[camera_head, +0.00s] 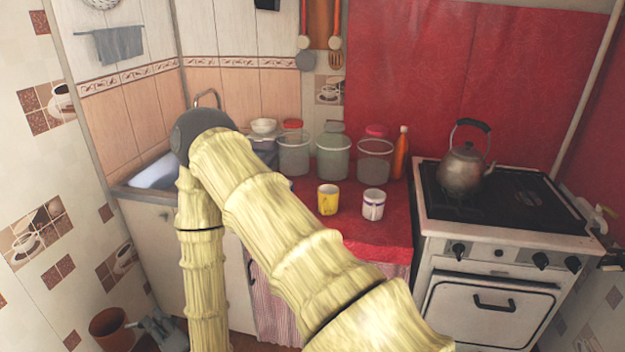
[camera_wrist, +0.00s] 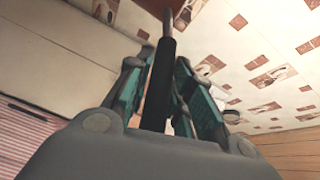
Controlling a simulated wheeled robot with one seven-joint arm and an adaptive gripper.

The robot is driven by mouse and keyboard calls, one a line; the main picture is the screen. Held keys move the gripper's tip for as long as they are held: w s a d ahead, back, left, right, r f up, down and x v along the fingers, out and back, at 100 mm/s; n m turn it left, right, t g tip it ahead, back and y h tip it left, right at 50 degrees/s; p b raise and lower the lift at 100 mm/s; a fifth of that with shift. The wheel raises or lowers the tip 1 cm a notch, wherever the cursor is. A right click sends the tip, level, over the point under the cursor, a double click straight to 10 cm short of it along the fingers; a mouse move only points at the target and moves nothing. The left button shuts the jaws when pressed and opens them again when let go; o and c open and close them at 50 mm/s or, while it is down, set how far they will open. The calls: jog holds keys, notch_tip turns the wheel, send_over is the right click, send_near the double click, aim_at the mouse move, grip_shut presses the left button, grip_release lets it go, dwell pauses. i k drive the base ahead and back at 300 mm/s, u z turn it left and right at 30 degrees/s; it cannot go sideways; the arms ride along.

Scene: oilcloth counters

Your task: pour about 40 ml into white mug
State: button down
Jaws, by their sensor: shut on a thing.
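The white mug (camera_head: 373,205) with dark bands stands on the red oilcloth counter, right of a yellow mug (camera_head: 328,200). My gripper (camera_head: 155,326) is low at the bottom left in the head view, far from both mugs. It is shut on the dark handle of a reddish-brown pot (camera_head: 106,333), held near floor level beside the tiled wall. In the wrist view my gripper (camera_wrist: 160,70) has its fingers on either side of the black handle (camera_wrist: 159,95). The pot's opening seems to face up; its contents cannot be made out.
Several lidded jars, including a greenish jar (camera_head: 333,155), and an orange bottle (camera_head: 401,153) stand behind the mugs. A kettle (camera_head: 463,172) sits on the stove (camera_head: 500,231) at right. A sink (camera_head: 155,172) is at left. The red counter (camera_head: 372,240) is clear before the mugs.

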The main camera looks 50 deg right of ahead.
aim_at(374, 198)
jog(key=u, duration=0.05)
jog(key=k, duration=1.3)
jog(key=z, duration=1.6)
jog(key=i, duration=0.45)
jog(key=u, duration=0.05)
